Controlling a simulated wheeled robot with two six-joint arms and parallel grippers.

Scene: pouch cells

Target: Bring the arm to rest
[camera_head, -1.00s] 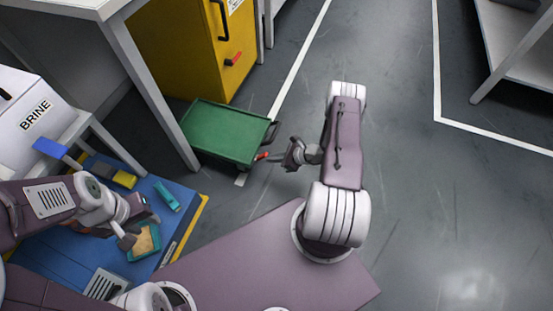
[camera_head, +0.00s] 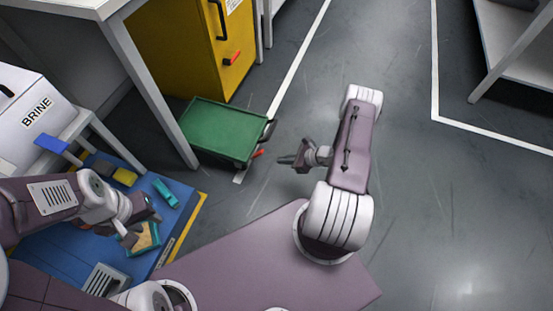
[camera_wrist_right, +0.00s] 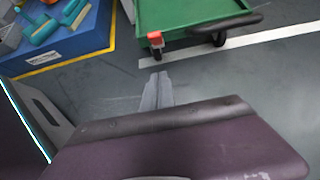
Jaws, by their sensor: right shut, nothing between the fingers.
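My right gripper (camera_head: 286,160) is shut and empty in the head view. It hangs over bare floor, to the right of the green cart. In the right wrist view its fingers (camera_wrist_right: 160,80) are together, with nothing between them. My left gripper (camera_head: 138,228) is at the lower left, over the blue work surface (camera_head: 75,235), close to a teal-and-tan piece (camera_head: 146,240). The arm partly hides that piece, and I cannot tell whether the fingers touch it or how far apart they are.
The green cart (camera_head: 222,130) stands left of my right gripper, before a yellow cabinet (camera_head: 190,50). A white BRINE box (camera_head: 30,110) and a teal tool (camera_head: 166,193) are at the left. Open floor (camera_head: 440,200) lies to the right.

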